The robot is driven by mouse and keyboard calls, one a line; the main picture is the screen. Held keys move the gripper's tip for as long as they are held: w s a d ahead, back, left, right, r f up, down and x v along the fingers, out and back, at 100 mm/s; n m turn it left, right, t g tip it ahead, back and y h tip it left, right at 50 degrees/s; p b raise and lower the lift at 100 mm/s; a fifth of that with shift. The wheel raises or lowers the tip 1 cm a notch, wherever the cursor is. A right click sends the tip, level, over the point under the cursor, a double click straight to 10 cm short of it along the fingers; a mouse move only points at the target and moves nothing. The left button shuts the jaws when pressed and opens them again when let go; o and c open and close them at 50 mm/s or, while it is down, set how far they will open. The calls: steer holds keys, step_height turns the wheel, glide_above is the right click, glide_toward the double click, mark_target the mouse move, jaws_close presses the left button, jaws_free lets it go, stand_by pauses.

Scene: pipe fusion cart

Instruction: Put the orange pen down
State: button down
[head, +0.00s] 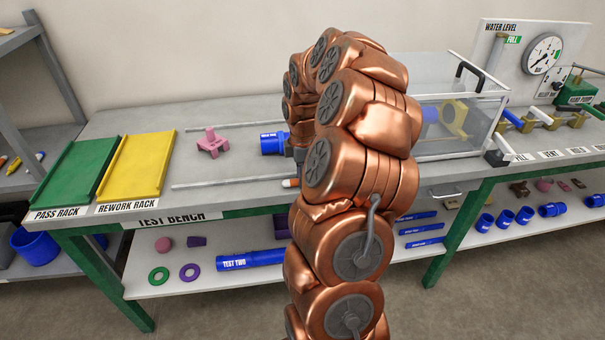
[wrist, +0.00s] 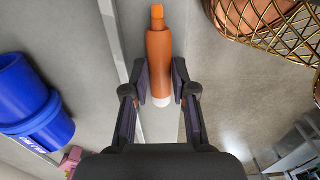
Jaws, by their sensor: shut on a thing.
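The orange pen (wrist: 158,50) has an orange barrel and a white end. In the wrist view it is between the two fingers of my gripper (wrist: 161,88), which is shut on it near the white end. The pen's long axis points away from my palm. In the head view only a small orange and white bit of the pen (head: 291,183) shows beside my copper arm, near the front of the test bench (head: 250,195). My arm hides most of the gripper there. I cannot tell whether the pen touches the bench top.
A blue pipe fitting (head: 273,143) and a pink part (head: 212,142) stand on the bench. Two metal rails, including the front rail (head: 225,182), run along it. The green pass rack (head: 78,172) and yellow rework rack (head: 137,165) are at left. Bare bench top shows between the rails.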

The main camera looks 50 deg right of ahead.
steer(key=c, duration=0.9)
jaws_free()
steer(key=shift+f, duration=0.1)
steer(key=shift+c, duration=0.2)
